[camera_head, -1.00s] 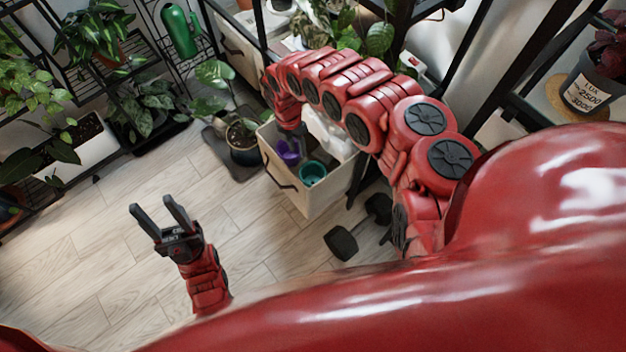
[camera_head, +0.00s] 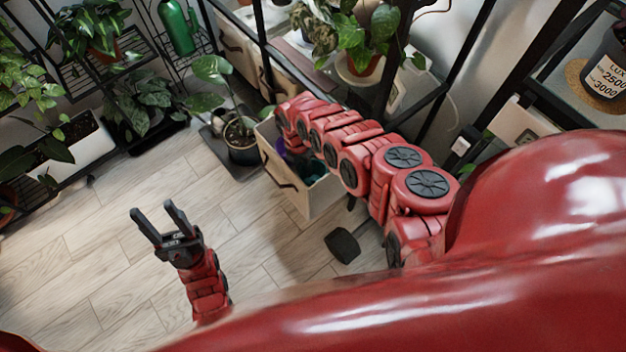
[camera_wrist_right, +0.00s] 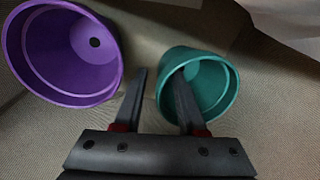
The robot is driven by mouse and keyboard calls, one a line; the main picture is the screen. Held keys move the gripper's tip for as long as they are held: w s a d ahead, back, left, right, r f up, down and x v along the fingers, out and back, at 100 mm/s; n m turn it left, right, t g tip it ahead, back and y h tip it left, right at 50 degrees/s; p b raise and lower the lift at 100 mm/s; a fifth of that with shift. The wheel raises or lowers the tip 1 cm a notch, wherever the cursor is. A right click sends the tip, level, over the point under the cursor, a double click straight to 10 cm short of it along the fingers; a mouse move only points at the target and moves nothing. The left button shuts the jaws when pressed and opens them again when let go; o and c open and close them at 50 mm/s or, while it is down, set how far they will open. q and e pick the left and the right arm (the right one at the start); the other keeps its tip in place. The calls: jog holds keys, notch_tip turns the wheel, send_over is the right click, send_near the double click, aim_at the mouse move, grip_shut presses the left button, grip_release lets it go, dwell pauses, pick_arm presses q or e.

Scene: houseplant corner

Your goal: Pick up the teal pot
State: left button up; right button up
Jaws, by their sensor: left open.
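The teal pot (camera_wrist_right: 222,88) lies tilted in a fabric drawer, its mouth facing the camera in the right wrist view. In the head view only a small part of the teal pot (camera_head: 316,172) shows below my right arm. My right gripper (camera_wrist_right: 160,75) is open at the pot's left wall. Its right finger overlaps the pot's mouth and its left finger is outside, between the teal pot and a purple pot (camera_wrist_right: 60,55). Contact with the wall cannot be told. My left gripper (camera_head: 154,214) is open and empty above the floor.
The open drawer (camera_head: 301,198) has fabric walls close around the pots. Metal shelving rises behind it. A potted plant (camera_head: 240,140) stands on a dark mat to its left, and a dark dumbbell (camera_head: 342,246) lies on the floor in front. The wooden floor at left is clear.

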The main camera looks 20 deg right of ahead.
jog(key=shift+c, duration=0.3)
grip_shut()
dwell(1.1)
